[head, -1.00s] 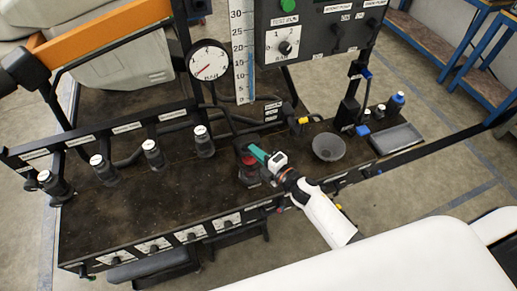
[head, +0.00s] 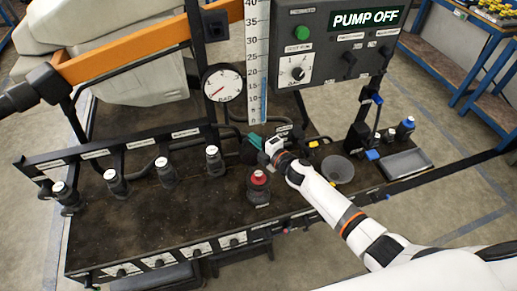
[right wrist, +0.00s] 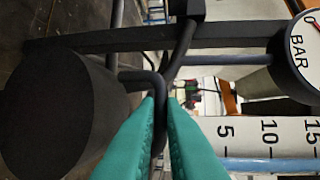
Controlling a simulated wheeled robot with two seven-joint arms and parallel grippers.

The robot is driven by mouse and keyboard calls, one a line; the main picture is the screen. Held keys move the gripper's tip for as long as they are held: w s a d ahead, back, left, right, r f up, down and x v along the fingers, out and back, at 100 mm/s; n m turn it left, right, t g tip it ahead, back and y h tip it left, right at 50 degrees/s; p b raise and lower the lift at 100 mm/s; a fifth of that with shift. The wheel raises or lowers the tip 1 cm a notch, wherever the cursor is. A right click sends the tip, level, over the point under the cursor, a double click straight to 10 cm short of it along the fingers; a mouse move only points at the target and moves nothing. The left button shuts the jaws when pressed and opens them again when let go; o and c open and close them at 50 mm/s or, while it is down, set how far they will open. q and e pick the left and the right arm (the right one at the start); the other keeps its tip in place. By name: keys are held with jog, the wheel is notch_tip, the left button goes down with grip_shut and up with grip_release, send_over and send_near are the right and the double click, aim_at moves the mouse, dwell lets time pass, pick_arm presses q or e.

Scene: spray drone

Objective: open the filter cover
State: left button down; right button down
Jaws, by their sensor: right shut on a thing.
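In the head view a dark cylinder (head: 248,156), which looks like the filter body, stands at the back of the bench behind a red-capped jar (head: 259,190). My right gripper (head: 257,142) is at the cylinder's top. In the right wrist view the dark cylinder (right wrist: 62,105) fills the left side. A thin bent dark handle (right wrist: 145,76) runs from beside it down between the teal fingers of the right gripper (right wrist: 164,105), which are shut on it. The fingers hide part of the handle. I cannot tell whether the cover is lifted. My left gripper is not in view.
A pressure gauge (head: 223,86) and a scale (head: 257,60) rise behind the gripper. A grey funnel (head: 337,169) and a tray (head: 405,165) lie to the right. Several small black bottles stand along the left. The panel (head: 335,40) reads PUMP OFF. The bench's front left is bare.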

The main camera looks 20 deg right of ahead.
jog(key=shift+w+r, duration=0.4)
jog(key=shift+w, duration=0.2)
jog(key=shift+w+r, duration=0.35)
jog(key=shift+w, duration=0.25)
jog(key=c, duration=1.5)
grip_release()
jog(key=shift+c, duration=0.2)
jog(key=shift+s, duration=0.1)
jog(key=shift+b, duration=0.3)
jog(key=shift+f, duration=0.1)
jog(key=shift+s+d, duration=0.1)
jog(key=shift+s, duration=0.15)
jog(key=v, duration=1.1)
jog(key=shift+s+f+b, duration=0.2)
jog(key=shift+s+b, duration=0.1)
jog(key=shift+b, duration=0.05)
